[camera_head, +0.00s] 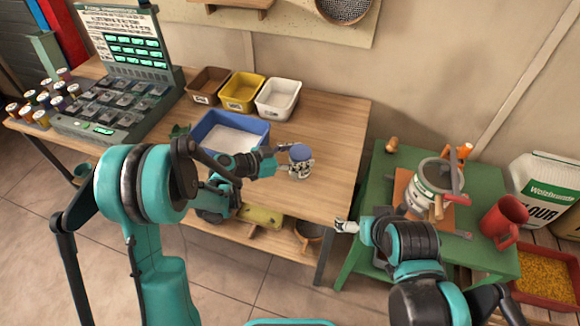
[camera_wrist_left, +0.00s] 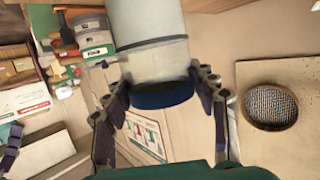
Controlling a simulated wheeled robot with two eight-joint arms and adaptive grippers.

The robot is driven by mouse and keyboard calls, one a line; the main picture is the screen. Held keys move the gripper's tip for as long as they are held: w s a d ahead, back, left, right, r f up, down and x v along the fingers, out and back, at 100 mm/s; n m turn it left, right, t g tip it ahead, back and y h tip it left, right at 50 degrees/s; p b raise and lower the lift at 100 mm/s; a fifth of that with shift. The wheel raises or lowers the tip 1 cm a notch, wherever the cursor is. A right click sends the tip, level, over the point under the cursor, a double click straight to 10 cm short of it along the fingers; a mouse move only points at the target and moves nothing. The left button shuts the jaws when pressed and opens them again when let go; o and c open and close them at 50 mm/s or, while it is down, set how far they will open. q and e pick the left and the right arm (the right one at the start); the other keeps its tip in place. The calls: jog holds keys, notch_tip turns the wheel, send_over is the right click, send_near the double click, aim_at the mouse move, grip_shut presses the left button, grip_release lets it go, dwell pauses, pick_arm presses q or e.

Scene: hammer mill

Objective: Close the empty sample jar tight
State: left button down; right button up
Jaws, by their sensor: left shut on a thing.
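The sample jar (camera_head: 300,170) is at the front right of the wooden table, with a blue lid (camera_head: 301,152) at its top. In the left wrist view the jar (camera_wrist_left: 150,45) is a pale cylinder with a dark band, and the blue lid (camera_wrist_left: 163,95) is at its end toward my palm. My left gripper (camera_head: 292,160) reaches it from the left. Its two fingers flank the lid and are shut on it. Whether the lid is fully seated cannot be seen. My right gripper (camera_head: 346,226) is beside the green table, away from the jar; its opening is unclear.
A blue tray (camera_head: 262,130) is left of the jar. Brown (camera_head: 207,84), yellow (camera_head: 243,90) and white (camera_head: 278,97) bins stand behind. A keyed machine (camera_head: 115,100) is at the left. The green table (camera_head: 375,185) at the right holds a mill (camera_head: 425,190) and red jug (camera_head: 503,218).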

pick_arm(q)
jog(key=w+a+f, duration=0.2)
jog(key=a, duration=0.1)
jog(key=shift+w+f+b, duration=0.2)
jog(key=shift+w+b, duration=0.2)
notch_tip(320, 180, down, 4)
jog(key=shift+f+b, duration=0.1)
jog(key=shift+b, duration=0.9)
